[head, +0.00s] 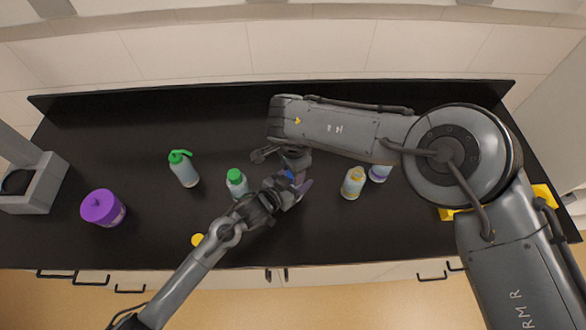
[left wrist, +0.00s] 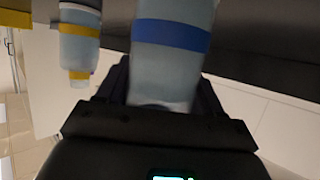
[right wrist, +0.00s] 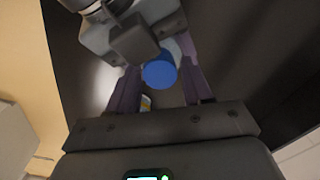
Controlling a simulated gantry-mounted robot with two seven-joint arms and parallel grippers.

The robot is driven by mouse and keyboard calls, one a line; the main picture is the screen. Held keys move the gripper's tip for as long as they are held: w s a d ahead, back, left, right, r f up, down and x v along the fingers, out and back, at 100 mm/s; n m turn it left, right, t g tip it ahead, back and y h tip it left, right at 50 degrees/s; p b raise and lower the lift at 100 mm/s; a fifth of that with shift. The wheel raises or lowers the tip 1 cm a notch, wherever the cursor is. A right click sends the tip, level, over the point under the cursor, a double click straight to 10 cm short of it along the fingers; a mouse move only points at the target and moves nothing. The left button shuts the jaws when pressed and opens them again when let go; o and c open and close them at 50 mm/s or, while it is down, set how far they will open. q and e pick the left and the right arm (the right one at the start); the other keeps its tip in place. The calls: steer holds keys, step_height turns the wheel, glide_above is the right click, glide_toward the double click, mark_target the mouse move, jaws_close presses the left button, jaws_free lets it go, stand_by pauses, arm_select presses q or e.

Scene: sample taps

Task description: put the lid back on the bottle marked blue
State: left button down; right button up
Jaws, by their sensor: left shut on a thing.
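The blue-marked bottle shows in the left wrist view (left wrist: 170,65) as a pale bottle with a blue band. My left gripper (head: 275,195) is shut on it. In the head view the arms mostly hide the bottle. The blue lid (right wrist: 159,72) shows in the right wrist view between the fingers of my right gripper (right wrist: 160,85), in line with the bottle. I cannot tell whether those fingers press on the lid, or whether the lid touches the bottle's neck. A bit of blue shows between the grippers in the head view.
A yellow-banded bottle (head: 353,184) and a purple-banded bottle (head: 380,172) stand to the right. A green-lidded bottle (head: 237,183) is close left of the grippers. A green-topped bottle (head: 184,170) and purple container (head: 103,207) stand farther left. A yellow lid (head: 197,240) lies near the front edge.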

steer(key=shift+o, duration=0.9)
steer(key=shift+r, duration=0.1)
steer(key=shift+r, duration=2.15)
steer(key=shift+c, duration=0.2)
steer(key=shift+r+n, duration=1.7)
steer(key=shift+r, duration=0.05)
steer(key=shift+f, duration=0.1)
